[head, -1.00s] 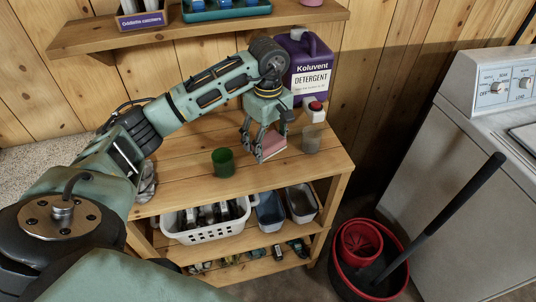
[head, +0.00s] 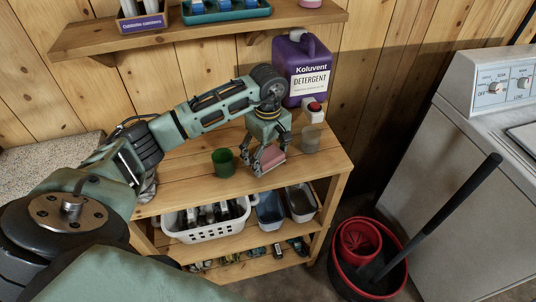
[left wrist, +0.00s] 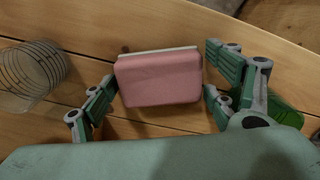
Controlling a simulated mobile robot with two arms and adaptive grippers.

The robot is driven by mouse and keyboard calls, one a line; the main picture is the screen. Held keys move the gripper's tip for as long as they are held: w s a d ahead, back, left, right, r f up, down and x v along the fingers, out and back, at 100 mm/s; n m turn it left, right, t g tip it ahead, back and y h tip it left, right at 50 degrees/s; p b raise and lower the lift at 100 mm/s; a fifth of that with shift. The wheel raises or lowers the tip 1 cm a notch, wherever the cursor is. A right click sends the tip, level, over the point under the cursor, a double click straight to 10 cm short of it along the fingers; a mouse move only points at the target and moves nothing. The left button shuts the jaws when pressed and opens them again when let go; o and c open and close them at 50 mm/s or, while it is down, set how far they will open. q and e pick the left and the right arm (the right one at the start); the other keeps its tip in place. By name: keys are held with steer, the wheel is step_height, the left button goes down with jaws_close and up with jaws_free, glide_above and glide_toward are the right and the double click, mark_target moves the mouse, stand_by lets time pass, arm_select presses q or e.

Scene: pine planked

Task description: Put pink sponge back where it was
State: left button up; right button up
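The pink sponge (head: 271,161), with a pale layer along one side, is at the front right of the wooden bench top (head: 185,179). My left gripper (head: 264,166) reaches down over the bench, with its fingers on both sides of the sponge. In the left wrist view the sponge (left wrist: 159,80) sits between the two fingers of the gripper (left wrist: 161,88), close to both. It moves along with the gripper and looks held. Whether its underside touches the wood I cannot tell. My right gripper is not in view.
A green cup (head: 223,163) stands left of the sponge, and a clear wire-lined glass (head: 309,139) stands to its right. Behind are a red-button box (head: 313,113) and a purple detergent jug (head: 303,68). A shelf (head: 200,30) hangs above.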

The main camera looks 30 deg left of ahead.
mark_target(268, 155)
arm_select(q)
steer(key=shift+o, duration=0.4)
steer(key=shift+r, duration=0.15)
step_height(268, 155, up, 12)
steer(key=b, duration=0.2)
steer(key=shift+b, duration=0.35)
